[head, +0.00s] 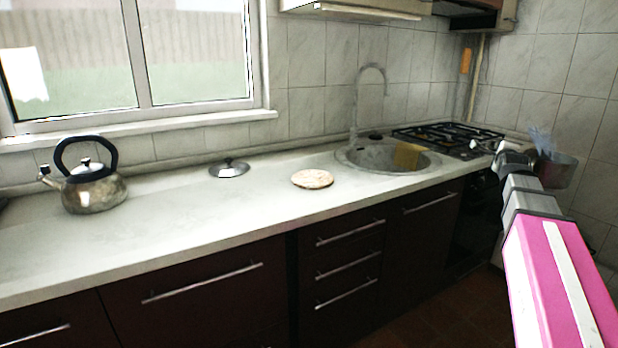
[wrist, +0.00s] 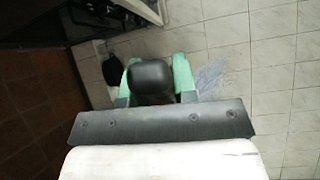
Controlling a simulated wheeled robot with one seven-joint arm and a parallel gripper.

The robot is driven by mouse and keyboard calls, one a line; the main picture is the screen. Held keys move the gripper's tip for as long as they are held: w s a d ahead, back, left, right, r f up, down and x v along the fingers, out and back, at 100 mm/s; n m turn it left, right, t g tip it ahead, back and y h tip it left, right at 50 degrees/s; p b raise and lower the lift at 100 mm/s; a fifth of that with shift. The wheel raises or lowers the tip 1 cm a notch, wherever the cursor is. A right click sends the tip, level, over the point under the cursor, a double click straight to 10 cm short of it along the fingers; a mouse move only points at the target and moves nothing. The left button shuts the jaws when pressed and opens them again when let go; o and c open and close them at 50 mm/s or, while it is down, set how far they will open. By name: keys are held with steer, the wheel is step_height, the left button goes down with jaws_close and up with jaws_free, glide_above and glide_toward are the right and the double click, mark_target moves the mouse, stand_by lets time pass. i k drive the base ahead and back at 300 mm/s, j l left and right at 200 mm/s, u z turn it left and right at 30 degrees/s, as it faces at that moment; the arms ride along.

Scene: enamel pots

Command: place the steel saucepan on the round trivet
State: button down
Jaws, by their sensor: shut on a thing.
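The steel saucepan (head: 558,171) is at the far right of the head view, held up in the air beyond the counter's front edge. My gripper (head: 512,158) is just left of it, partly hidden by my arm. In the wrist view the green fingers of my gripper (wrist: 153,75) are shut around a dark rounded handle (wrist: 152,80). The pan's body is not clear in that view. The round trivet (head: 312,179), pale and flat, lies bare on the counter left of the sink, well apart from the saucepan.
The sink (head: 360,160) with its tall tap lies between trivet and gas hob (head: 450,136). A lid (head: 229,168) lies left of the trivet. A kettle (head: 92,190) stands farther left. The counter (head: 200,215) is clear around the trivet. A faint bluish shape (head: 541,140) shows above the pan.

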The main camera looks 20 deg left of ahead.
mark_target(308, 185)
steer(key=k+j, duration=0.15)
steer(key=j, duration=0.25)
steer(key=k+j, duration=0.15)
steer(key=j, duration=0.2)
steer(key=k+j, duration=0.15)
steer(key=j, duration=0.25)
steer(key=k+j, duration=0.15)
steer(key=j, duration=0.2)
steer(key=k+j, duration=0.15)
steer(key=j, duration=0.25)
steer(key=u, duration=0.05)
